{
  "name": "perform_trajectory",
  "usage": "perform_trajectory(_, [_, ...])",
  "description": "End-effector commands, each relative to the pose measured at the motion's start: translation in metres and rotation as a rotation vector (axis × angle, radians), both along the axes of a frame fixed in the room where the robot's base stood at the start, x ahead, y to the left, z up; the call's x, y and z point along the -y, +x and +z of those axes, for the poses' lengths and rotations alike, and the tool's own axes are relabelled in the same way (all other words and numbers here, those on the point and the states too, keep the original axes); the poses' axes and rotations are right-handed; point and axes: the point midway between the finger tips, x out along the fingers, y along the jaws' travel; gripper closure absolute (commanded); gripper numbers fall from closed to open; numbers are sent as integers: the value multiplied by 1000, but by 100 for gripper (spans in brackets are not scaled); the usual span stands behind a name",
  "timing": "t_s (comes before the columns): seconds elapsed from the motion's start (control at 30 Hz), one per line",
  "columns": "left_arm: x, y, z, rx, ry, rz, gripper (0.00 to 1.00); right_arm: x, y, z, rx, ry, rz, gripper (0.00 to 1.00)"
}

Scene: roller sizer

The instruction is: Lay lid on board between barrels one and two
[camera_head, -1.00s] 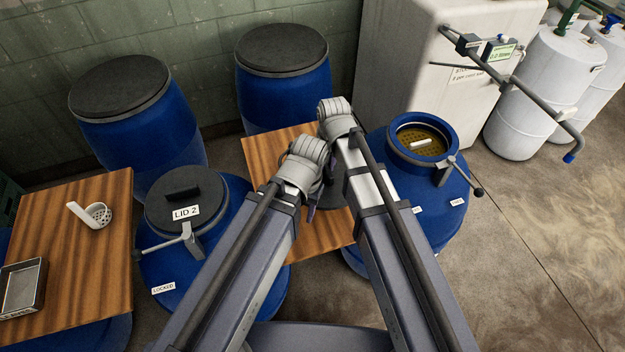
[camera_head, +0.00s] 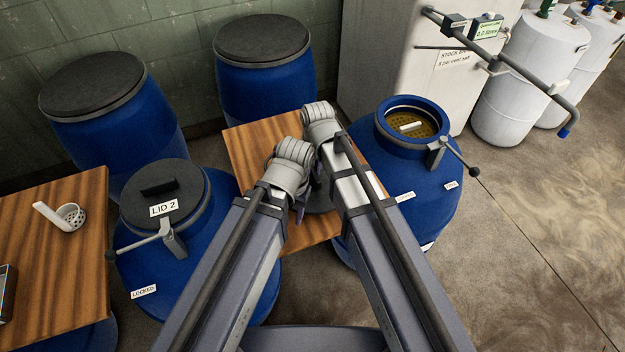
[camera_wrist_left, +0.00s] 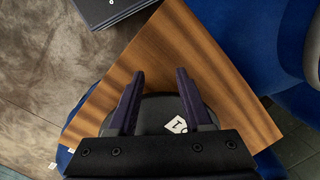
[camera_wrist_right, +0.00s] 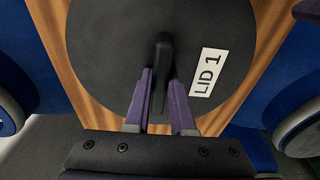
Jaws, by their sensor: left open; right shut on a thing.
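The dark round lid marked LID 1 (camera_wrist_right: 110,60) is flat over the wooden board (camera_head: 262,147), between the open blue barrel (camera_head: 428,205) on the right and the blue barrel with LID 2 (camera_head: 215,258) on the left. I cannot tell whether it touches the board. In the head view my arms hide most of the lid (camera_head: 320,203). My right gripper (camera_wrist_right: 163,85) is shut on the lid's upright handle (camera_wrist_right: 162,60). My left gripper (camera_wrist_left: 160,74) is open and empty above the board, with part of the lid showing between its fingers.
Two closed blue barrels (camera_head: 265,80) stand along the back wall. A white cabinet (camera_head: 385,55) and white drums (camera_head: 520,95) stand at back right. The floor at right is clear.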

Motion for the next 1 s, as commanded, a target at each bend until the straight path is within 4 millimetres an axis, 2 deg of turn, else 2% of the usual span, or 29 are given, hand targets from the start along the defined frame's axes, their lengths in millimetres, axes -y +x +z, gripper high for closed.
perform_trajectory(0.1, [0, 0, -18, 0, 0, 0, 50, 0, 0, -18, 0, 0, 0, 100])
perform_trajectory(0.27, [0, 0, -35, 0, 0, 0, 50, 0, 0, -35, 0, 0, 0, 100])
perform_trajectory(0.7, [0, 0, -38, 0, 0, 0, 50, 0, 0, -38, 0, 0, 0, 100])
perform_trajectory(0.73, [0, 0, -37, 0, 0, 0, 50, 0, 0, -37, 0, 0, 0, 76])
perform_trajectory(1.0, [0, 0, -37, 0, 0, 0, 50, 0, 0, -37, 0, 0, 0, 48])
